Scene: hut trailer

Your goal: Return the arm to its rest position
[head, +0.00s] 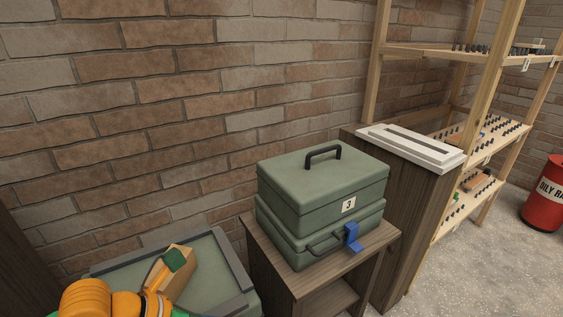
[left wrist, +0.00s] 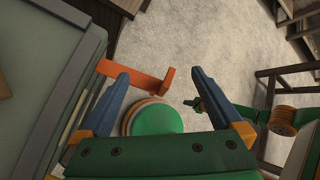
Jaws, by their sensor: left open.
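My left gripper (left wrist: 160,73) shows in the left wrist view with its two blue fingers spread apart. Nothing is held between them. Past the fingers are the floor, an orange-red bracket-shaped piece (left wrist: 135,76) and a round green part with orange rings that looks like mine. In the head view, orange links of my left arm (head: 88,299) show at the bottom left, in front of a grey-green lidded surface (head: 215,265). The left gripper's fingers are not seen there.
A green toolbox (head: 315,186) marked 3, with a blue piece at its front, sits on a dark wooden stand (head: 290,275). A tan block (head: 178,285) is by my arm. Wooden shelves (head: 490,100) and a red barrel (head: 545,195) stand right. The floor (head: 480,260) there is clear.

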